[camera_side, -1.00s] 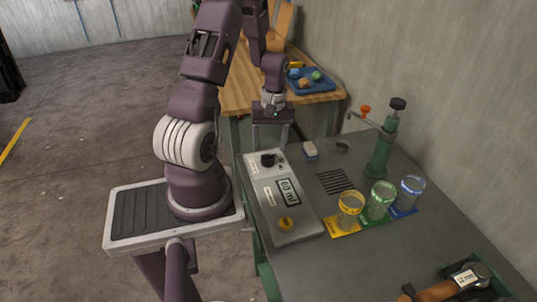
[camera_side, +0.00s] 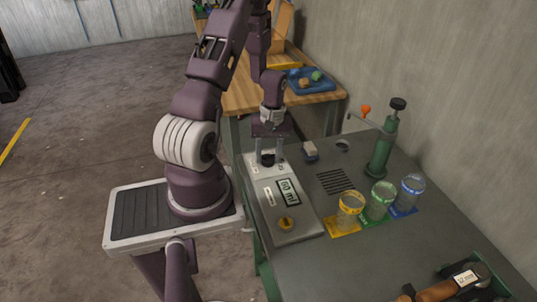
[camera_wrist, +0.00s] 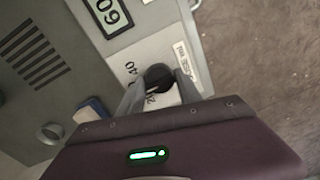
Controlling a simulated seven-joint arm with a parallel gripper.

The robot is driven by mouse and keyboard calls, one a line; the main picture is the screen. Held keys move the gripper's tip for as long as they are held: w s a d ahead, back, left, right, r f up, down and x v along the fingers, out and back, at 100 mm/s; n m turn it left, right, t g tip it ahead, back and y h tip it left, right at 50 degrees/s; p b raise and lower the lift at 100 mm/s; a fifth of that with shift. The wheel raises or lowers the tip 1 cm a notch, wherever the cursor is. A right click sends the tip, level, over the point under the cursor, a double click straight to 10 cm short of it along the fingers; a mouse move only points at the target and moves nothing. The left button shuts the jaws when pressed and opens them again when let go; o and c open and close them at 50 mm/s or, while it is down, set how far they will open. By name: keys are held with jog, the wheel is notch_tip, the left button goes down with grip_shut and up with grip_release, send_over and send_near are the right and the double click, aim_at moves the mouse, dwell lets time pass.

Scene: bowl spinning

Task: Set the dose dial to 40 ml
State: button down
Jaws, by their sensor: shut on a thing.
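The dose dial is a black knob (camera_side: 268,160) at the far end of the grey control panel (camera_side: 297,228). In the wrist view the dial (camera_wrist: 158,77) sits between my fingers, with the numbers 40 and 20 printed beside it. My gripper (camera_side: 268,158) points down and is shut on the dial; the fingers (camera_wrist: 160,88) also show in the wrist view. The dial's pointer is hidden or too small to read.
Three glass jars, yellow-rimmed (camera_side: 350,207), green-rimmed (camera_side: 380,200) and blue-rimmed (camera_side: 411,190), stand to the right. A green hand pump (camera_side: 384,150) stands behind them. A hammer (camera_side: 450,284) lies at the lower right.

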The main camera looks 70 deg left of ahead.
aim_at(270, 159)
jog(key=shift+w+m, duration=0.1)
jog(key=shift+m, duration=0.2)
jog(key=m, duration=0.3)
jog(key=shift+d+m, duration=0.1)
jog(key=shift+m, duration=0.2)
jog(key=shift+d+m, duration=0.1)
jog(key=shift+m, duration=2.2)
jog(key=shift+w, duration=0.1)
jog(key=c, duration=0.9)
grip_release()
jog(key=shift+c, duration=0.2)
jog(key=shift+o, duration=0.3)
jog(key=r, duration=0.7)
jog(key=shift+d+r, duration=0.1)
jog(key=shift+d, duration=0.1)
